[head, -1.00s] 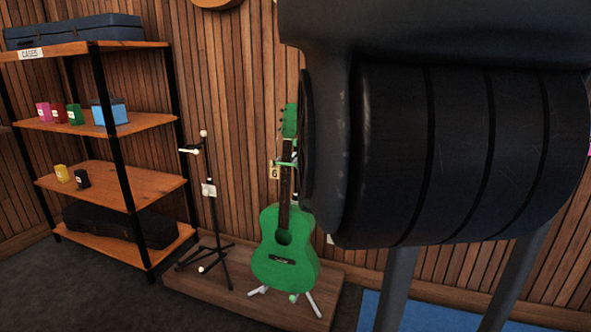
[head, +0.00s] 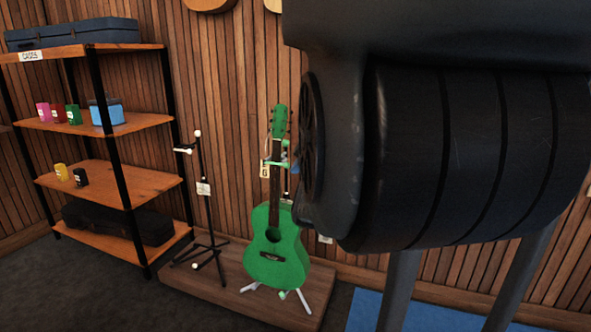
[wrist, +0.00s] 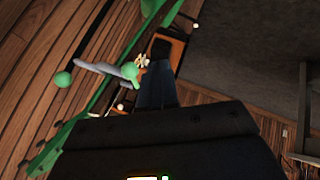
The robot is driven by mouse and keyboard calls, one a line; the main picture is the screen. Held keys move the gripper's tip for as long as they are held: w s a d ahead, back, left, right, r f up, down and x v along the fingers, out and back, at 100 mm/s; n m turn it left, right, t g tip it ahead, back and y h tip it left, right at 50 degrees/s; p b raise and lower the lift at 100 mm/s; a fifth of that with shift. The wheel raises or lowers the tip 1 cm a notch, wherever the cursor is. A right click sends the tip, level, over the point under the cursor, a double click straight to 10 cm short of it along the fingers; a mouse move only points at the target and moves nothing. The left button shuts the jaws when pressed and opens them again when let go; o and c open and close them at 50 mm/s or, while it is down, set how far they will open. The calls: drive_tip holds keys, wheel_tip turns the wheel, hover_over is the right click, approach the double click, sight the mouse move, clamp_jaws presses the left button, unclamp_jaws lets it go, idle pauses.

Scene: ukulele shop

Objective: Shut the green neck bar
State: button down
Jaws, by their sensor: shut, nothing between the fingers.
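The green neck bar (head: 277,164) crosses the neck of a green guitar (head: 275,250) that stands upright on a stand; whether the bar is swung open or closed is too small to tell. In the wrist view a grey arm with green rounded ends (wrist: 130,73) lies beside the green guitar (wrist: 95,105). My gripper (wrist: 157,82) shows there as dark, shut, empty fingers, with the tips close to one green end; I cannot tell whether they touch. In the head view my arm covers the right side, and the gripper is mostly hidden near the guitar's neck.
An empty black stand with white ends (head: 204,190) stands left of the guitar on a low wooden platform (head: 225,290). A shelf (head: 110,185) with cases and small boxes is at the left. A blue mat (head: 415,312) lies at the lower right. Dark floor is clear in front.

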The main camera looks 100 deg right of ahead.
drive_tip(key=v, duration=0.8)
drive_tip(key=shift+s, duration=0.45)
